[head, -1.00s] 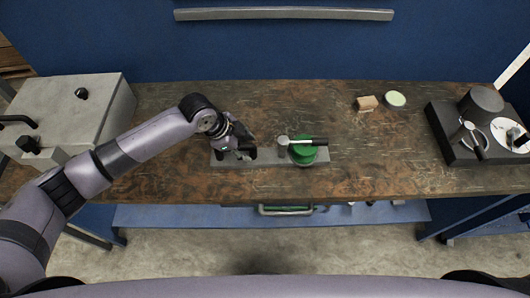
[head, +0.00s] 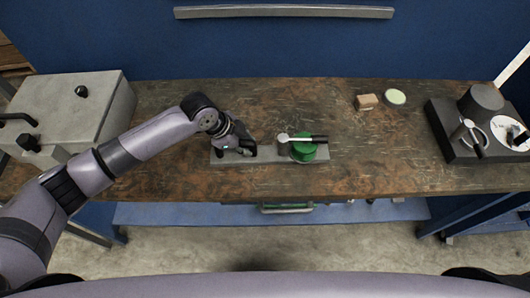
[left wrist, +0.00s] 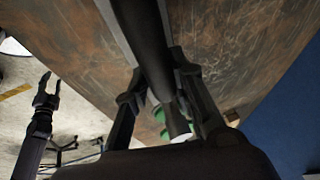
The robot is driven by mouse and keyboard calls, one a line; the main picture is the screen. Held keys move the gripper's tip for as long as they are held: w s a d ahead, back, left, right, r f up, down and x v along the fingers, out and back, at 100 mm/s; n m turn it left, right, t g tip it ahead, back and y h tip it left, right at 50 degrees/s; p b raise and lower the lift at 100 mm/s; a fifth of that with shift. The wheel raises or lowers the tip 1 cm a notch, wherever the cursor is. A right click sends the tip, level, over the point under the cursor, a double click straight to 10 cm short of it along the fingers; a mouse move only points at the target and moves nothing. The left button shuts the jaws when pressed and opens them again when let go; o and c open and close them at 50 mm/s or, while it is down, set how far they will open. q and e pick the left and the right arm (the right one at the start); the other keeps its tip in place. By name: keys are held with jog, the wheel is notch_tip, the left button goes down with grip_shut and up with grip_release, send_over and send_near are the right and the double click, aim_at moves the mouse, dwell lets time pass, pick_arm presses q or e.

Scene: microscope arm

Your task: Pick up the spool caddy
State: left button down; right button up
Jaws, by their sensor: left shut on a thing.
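The spool caddy (head: 268,159) is a long grey plate on the wooden bench, with a green spool (head: 308,153) and a small crank with a black handle at its right end. My left gripper (head: 246,146) is at the plate's left half, shut on a part of the caddy that the fingers mostly hide. In the left wrist view a dark bar (left wrist: 145,45) runs between the fingers, with bits of green behind. A dark pronged shape (left wrist: 44,100) at the left of that view looks like my right gripper; its opening is unclear.
A grey box (head: 65,105) stands at the left of the bench (head: 385,160). A small tan block (head: 367,102) and a pale green round dish (head: 395,97) lie at the back right. A dark device (head: 465,145) stands at the far right. The bench right of the caddy is clear.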

dwell(0.5)
pick_arm(q)
jog(key=shift+w+r, duration=0.1)
jog(key=shift+r, duration=0.1)
jog(key=shift+r, duration=0.3)
notch_tip(320, 180, up, 19)
jog(key=b, duration=0.3)
jog(key=shift+b, duration=0.3)
